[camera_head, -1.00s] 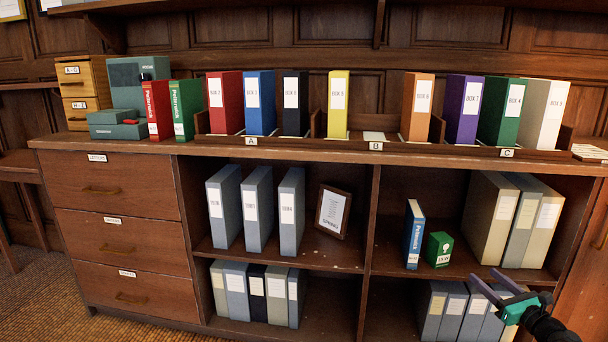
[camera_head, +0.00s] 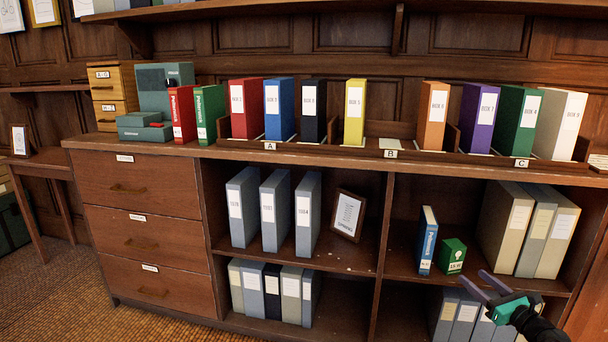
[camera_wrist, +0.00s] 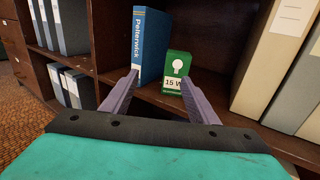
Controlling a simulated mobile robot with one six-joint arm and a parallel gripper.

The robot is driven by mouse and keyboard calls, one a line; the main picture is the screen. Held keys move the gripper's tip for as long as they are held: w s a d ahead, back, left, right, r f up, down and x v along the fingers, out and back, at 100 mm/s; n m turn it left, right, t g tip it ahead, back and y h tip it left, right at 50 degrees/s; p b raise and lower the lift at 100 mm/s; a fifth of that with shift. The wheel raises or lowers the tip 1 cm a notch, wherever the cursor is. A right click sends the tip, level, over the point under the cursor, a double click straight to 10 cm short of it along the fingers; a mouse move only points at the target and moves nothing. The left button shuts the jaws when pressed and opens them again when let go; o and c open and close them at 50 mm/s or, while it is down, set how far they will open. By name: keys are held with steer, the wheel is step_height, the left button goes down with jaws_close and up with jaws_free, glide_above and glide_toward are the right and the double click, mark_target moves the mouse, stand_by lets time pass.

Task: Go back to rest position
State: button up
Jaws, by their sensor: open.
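My gripper (camera_head: 489,284) is at the lower right of the head view, in front of the right side of the shelf unit. Its two grey-purple fingers are apart with nothing between them. In the wrist view my gripper (camera_wrist: 158,88) points at the middle shelf. A blue Pelterwick book (camera_head: 427,240) stands upright there, also seen in the wrist view (camera_wrist: 151,45). A small green box with a bulb picture (camera_head: 453,256) stands to its right, also in the wrist view (camera_wrist: 177,68). The fingertips appear apart from both.
The wooden cabinet (camera_head: 150,231) has three drawers, all shut. Colored box files stand in racks on its top, such as a yellow one (camera_head: 355,112). Large beige binders (camera_head: 506,230) stand right of the green box. A framed card (camera_head: 347,215) leans left of the divider. Carpet is clear at lower left.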

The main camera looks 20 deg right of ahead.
steer(key=w+a+f+n+g+y+p, duration=0.1)
steer(key=w+a+n+y+p, duration=0.2)
steer(key=w+a, duration=0.7)
steer(key=w+a+f+g+y+p, duration=0.1)
steer(key=w+a+y+p, duration=0.45)
steer(key=a, duration=0.75)
steer(key=w+a+f+n+g+y+p, duration=0.1)
steer(key=a+f+n+g+p, duration=0.15)
steer(key=a, duration=0.65)
steer(key=w+a+f+n+g+y+p, duration=0.15)
steer(key=a+p, duration=0.25)
steer(key=a, duration=0.6)
steer(key=w+a+f+n+g+y+p, duration=0.1)
steer(key=a+f+n+g+p, duration=0.2)
steer(key=a, duration=0.6)
steer(key=s+a+f+n+g+h+p, duration=0.1)
steer(key=s+a+f+n+g+p, duration=0.35)
steer(key=s+a, duration=0.5)
steer(key=s+a+f+n+g+h+p, duration=0.1)
steer(key=s+a+f+n+g+p, duration=0.35)
steer(key=s+a, duration=0.5)
steer(key=s+n+g+h+p, duration=0.3)
steer(key=s+n+g, duration=0.1)
steer(key=s+n, duration=0.6)
steer(key=s+d+f+n+g+h, duration=0.1)
steer(key=s+d+n+h, duration=0.3)
steer(key=d+n, duration=0.4)
steer(key=shift+s+d+n+h, duration=0.4)
steer(key=shift+s, duration=0.3)
